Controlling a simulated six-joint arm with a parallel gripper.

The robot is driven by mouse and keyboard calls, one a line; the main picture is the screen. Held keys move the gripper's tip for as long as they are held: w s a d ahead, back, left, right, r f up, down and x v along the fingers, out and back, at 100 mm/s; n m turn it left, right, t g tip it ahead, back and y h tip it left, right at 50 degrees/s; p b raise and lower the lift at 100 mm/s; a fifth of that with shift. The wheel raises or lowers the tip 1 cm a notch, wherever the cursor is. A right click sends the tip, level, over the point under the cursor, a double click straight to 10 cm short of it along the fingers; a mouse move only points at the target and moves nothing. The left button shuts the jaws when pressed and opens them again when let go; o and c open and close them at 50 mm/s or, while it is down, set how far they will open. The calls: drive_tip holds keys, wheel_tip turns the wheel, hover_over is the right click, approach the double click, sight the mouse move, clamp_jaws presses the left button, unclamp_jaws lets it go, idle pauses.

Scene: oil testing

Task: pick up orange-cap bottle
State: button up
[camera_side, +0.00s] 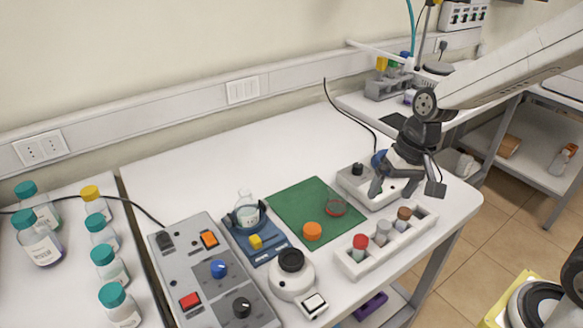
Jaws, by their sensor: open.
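An orange round cap (312,231) shows on the green mat (290,205), near its front edge. I cannot make out a bottle body under it. A yellow-orange-capped bottle (96,204) stands at the far left among teal-capped bottles. My gripper (406,191) is open at the right, with its fingers spread and pointing down. It is right of the orange cap and well apart from it, above the area of the grey device and the white rack. Nothing shows between its fingers.
A white rack (352,268) with several capped tubes stands in front of my gripper. A round white device (289,290), a blue stand with a flask (247,214) and a control box (206,290) lie left. The back tabletop is clear.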

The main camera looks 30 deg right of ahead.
drive_tip(key=w+a+m+y, duration=0.6)
drive_tip(key=w+m, duration=0.2)
drive_tip(key=w, duration=0.3)
drive_tip(key=w+a+m+y, duration=0.55)
drive_tip(key=w+m, duration=0.25)
drive_tip(key=w, duration=0.3)
approach(250, 207)
drive_tip(key=f, duration=0.1)
drive_tip(key=w+a+f, duration=0.1)
drive_tip(key=shift+w+f+n+t, duration=0.2)
drive_tip(key=shift+f+n+t, duration=0.1)
drive_tip(key=shift+t, duration=0.1)
drive_tip(key=shift+f, duration=0.25)
drive_tip(key=shift+x, duration=3.95)
drive_tip(key=shift+w, duration=0.1)
drive_tip(key=c, duration=1.2)
drive_tip(key=shift+r, duration=0.1)
